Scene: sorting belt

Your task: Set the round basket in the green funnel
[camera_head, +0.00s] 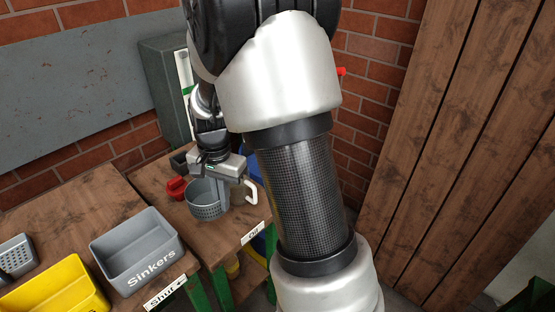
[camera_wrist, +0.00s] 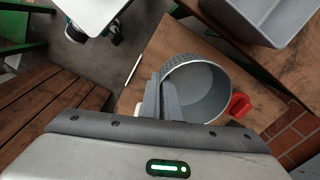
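The round basket (camera_head: 203,201) is grey with perforated walls and an open top. It is over the right part of the wooden bench, and I cannot tell whether it touches the top. In the wrist view the basket (camera_wrist: 208,92) looks empty. My gripper (camera_head: 222,192) points down at the basket's right side. In the wrist view its fingers (camera_wrist: 162,92) are close together at the basket's wall and appear shut on it. I can make out no green funnel in either view.
A red object (camera_head: 176,187) and a white handle-like piece (camera_head: 250,191) are close beside the basket. A grey "Sinkers" bin (camera_head: 150,268) and a yellow bin (camera_head: 60,292) stand to the left. A brick wall is behind, and wooden boards (camera_head: 470,130) are at right.

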